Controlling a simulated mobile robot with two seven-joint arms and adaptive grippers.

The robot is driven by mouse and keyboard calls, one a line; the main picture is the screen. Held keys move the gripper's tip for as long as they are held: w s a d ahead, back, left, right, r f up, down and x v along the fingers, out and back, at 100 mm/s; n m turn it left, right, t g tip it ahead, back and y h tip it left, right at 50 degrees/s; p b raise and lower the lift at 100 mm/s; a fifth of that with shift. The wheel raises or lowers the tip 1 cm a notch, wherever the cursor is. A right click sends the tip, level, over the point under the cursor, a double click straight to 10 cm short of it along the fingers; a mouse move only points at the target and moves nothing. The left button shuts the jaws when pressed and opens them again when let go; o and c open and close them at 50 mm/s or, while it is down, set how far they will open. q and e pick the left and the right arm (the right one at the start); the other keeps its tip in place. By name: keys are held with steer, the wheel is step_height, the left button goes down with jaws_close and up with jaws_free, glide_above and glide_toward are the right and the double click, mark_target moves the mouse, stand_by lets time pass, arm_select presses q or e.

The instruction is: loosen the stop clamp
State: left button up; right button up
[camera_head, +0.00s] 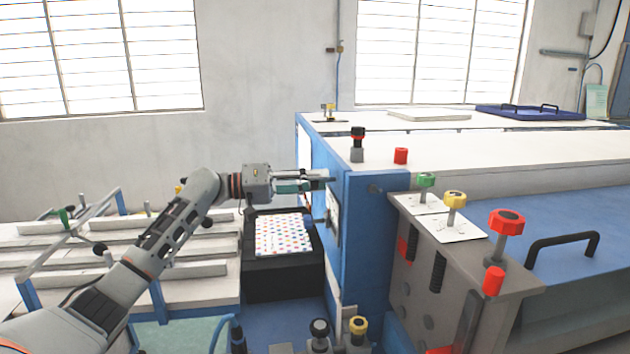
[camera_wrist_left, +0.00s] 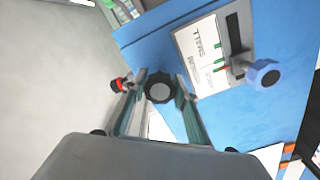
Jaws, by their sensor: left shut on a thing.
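My left gripper (camera_head: 316,180) reaches in from the left to the side face of the blue machine panel (camera_head: 368,235). In the left wrist view, its two fingers (camera_wrist_left: 162,82) are closed on opposite sides of a black lobed knob (camera_wrist_left: 160,88), which I take for the stop clamp. The knob stands off the blue panel (camera_wrist_left: 150,40). A blue round knob (camera_wrist_left: 264,73) sits beside a slotted white scale plate (camera_wrist_left: 207,55), to the right of the gripper. My right gripper is in neither view.
A black box with a dotted sheet (camera_head: 283,235) stands below my left gripper. Green (camera_head: 426,181), yellow (camera_head: 455,200) and red (camera_head: 506,222) knobs stand on the machine at right. A white slatted table (camera_head: 200,268) lies at left. A red-tipped part (camera_wrist_left: 117,85) is near the left finger.

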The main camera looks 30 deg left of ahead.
arm_select(q)
steer(key=o, duration=1.2)
steer(key=shift+c, duration=0.2)
steer(key=shift+a, duration=0.1)
steer(key=v, duration=1.2)
